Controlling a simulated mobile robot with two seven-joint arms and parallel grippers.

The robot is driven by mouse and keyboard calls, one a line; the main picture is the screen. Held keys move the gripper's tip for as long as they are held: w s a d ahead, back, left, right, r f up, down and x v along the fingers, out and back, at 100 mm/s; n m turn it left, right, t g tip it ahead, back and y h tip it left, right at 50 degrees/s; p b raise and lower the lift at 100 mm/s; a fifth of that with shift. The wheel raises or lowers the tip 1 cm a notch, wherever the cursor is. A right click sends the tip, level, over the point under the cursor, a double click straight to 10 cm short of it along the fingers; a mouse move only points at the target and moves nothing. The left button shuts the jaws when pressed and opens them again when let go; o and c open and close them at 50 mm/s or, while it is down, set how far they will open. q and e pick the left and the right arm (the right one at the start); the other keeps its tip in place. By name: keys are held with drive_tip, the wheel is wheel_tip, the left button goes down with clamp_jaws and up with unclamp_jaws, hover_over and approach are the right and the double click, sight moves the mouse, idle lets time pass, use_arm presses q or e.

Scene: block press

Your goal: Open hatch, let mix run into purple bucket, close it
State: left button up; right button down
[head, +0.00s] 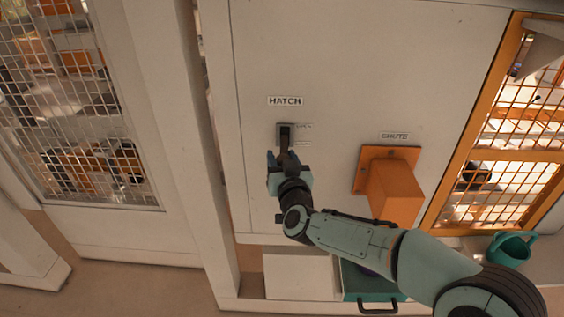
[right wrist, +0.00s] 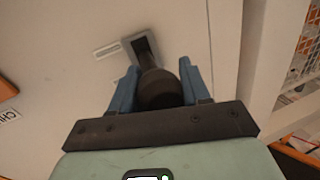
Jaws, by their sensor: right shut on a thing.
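The hatch lever (head: 284,140) sits in a grey slotted plate under the HATCH label (head: 285,101) on a pale panel. My right gripper (head: 286,163) is at the lever. In the right wrist view its blue fingers (right wrist: 160,88) are shut around the dark round lever knob (right wrist: 158,90). Two small labels stand beside the slot, too small to read. The orange chute (head: 393,188) sticks out of the panel to the right, under the CHUTE label (head: 394,136). My right arm hides the area below the chute. No purple bucket shows clearly. My left gripper is out of view.
A green container with a handle (head: 377,307) stands low, partly behind my right arm. A teal watering can (head: 511,248) stands at the right. Orange-framed mesh (head: 510,125) is right of the panel; a white post (head: 172,130) and mesh (head: 75,110) are left.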

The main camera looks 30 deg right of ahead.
sight(282, 154)
wheel_tip(282, 154, up, 4)
drive_tip(key=shift+w+r+p, duration=0.1)
drive_tip(key=shift+r+p, duration=0.05)
drive_tip(key=shift+p, duration=0.7)
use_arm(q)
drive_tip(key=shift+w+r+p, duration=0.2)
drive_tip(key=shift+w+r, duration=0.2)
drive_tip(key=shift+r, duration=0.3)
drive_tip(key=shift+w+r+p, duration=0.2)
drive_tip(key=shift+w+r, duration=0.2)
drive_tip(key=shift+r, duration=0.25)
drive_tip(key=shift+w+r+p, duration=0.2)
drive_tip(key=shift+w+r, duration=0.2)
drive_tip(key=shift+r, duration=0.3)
use_arm(e)
drive_tip(key=shift+w+d+r, duration=0.15)
drive_tip(key=shift+w+r, duration=0.1)
drive_tip(key=shift+r, duration=0.6)
drive_tip(key=shift+f, duration=0.2)
drive_tip(key=c, duration=0.8)
unclamp_jaws()
drive_tip(key=shift+o, duration=1.1)
drive_tip(key=shift+w+f, duration=0.1)
drive_tip(key=shift+f, duration=0.05)
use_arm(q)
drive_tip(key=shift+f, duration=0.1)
